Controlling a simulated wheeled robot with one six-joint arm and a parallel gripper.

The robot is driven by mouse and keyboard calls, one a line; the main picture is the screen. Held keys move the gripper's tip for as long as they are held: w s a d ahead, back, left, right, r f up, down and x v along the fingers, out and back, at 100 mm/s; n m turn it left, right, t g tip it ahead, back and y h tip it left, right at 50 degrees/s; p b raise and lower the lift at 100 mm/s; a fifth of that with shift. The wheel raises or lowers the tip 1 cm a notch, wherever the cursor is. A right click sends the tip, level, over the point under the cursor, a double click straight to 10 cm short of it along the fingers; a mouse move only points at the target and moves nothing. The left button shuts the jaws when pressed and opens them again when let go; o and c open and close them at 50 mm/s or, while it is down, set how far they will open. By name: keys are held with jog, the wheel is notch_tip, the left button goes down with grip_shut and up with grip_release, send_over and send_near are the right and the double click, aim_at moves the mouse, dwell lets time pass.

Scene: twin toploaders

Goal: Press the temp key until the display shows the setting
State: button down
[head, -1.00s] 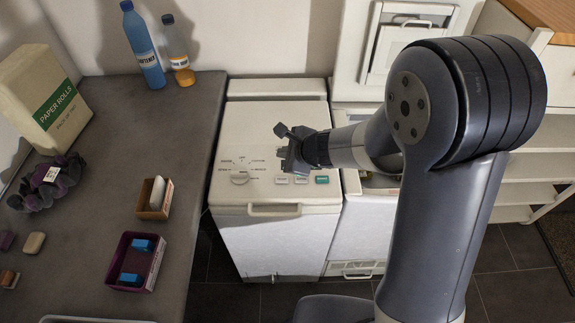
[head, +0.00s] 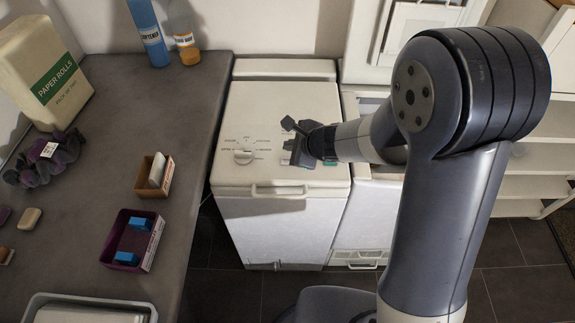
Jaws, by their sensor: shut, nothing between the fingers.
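The white toploader (head: 262,110) stands beside the counter. Its top panel has a round dial (head: 244,157) with small printed labels around it. A row of keys lies right of the dial along the front of the panel; my gripper hides most of it, and a bit of the green key (head: 329,163) shows. I cannot read any key label or see a display. My gripper (head: 294,150) is shut and empty, over the key row; I cannot tell whether it touches a key.
A grey counter (head: 188,120) on the left holds a purple box (head: 112,249) with blue pieces, a small brown box (head: 145,190), paper rolls (head: 45,75) and two bottles. A second white machine (head: 362,225) stands right of the toploader. Open shelves (head: 525,165) are at the right.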

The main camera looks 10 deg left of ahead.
aim_at(285, 157)
jog(key=shift+f+b, duration=1.2)
jog(key=shift+f, duration=0.35)
jog(key=shift+f, duration=0.1)
dwell(0.8)
jog(key=shift+f+b, duration=0.3)
jog(key=shift+b, duration=0.25)
jog(key=shift+f+b, duration=0.4)
jog(key=shift+b, duration=0.1)
dwell(0.3)
jog(key=shift+r, duration=0.1)
jog(key=shift+r+p, duration=0.7)
jog(key=shift+r, duration=0.05)
notch_tip(285, 157, up, 5)
jog(key=p, duration=0.4)
